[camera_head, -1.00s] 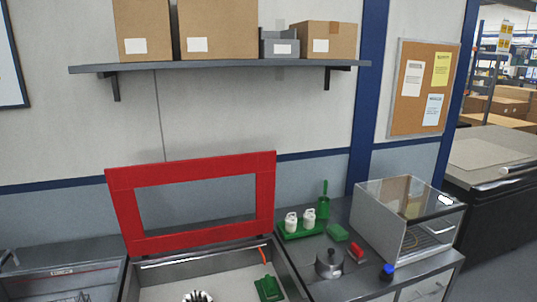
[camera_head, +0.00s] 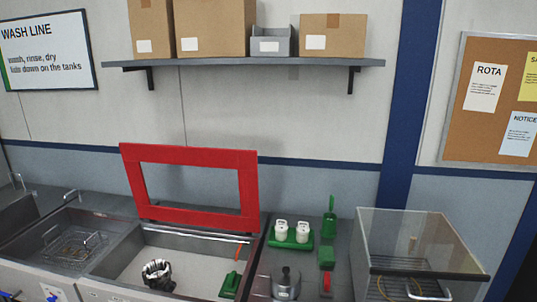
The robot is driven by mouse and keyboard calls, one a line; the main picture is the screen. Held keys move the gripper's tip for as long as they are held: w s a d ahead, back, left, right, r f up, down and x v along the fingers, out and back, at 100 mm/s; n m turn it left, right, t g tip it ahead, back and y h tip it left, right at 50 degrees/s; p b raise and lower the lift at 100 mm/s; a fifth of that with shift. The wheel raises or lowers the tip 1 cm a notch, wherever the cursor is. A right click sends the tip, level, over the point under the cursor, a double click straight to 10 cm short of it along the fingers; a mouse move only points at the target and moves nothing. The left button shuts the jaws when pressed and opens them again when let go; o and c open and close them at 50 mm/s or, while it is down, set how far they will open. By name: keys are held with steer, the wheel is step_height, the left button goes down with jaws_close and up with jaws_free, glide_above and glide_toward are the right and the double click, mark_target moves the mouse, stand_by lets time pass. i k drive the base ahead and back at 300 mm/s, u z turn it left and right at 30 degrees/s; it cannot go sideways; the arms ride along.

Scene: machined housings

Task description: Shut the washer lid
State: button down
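The washer lid is a red frame with a large open middle (camera_head: 190,216). It stands up, tilted open, at the back edge of the washer tank (camera_head: 110,265). The tank is open at the top, with a pale floor. Inside it are a dark and silvery machined part (camera_head: 158,275) and a green item (camera_head: 230,284). A small orange piece shows at the tank's right rear. My gripper is not in view.
A basin with a wire basket (camera_head: 73,244) lies to the left. To the right are a green tray with white bottles (camera_head: 292,236), a metal pot (camera_head: 286,283) and a clear-sided box (camera_head: 415,250). A shelf with cardboard boxes (camera_head: 215,27) hangs above.

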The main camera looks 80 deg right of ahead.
mark_target(246, 162)
steer(key=z, duration=0.05)
steer(key=k, duration=0.55)
steer(key=z, duration=1.65)
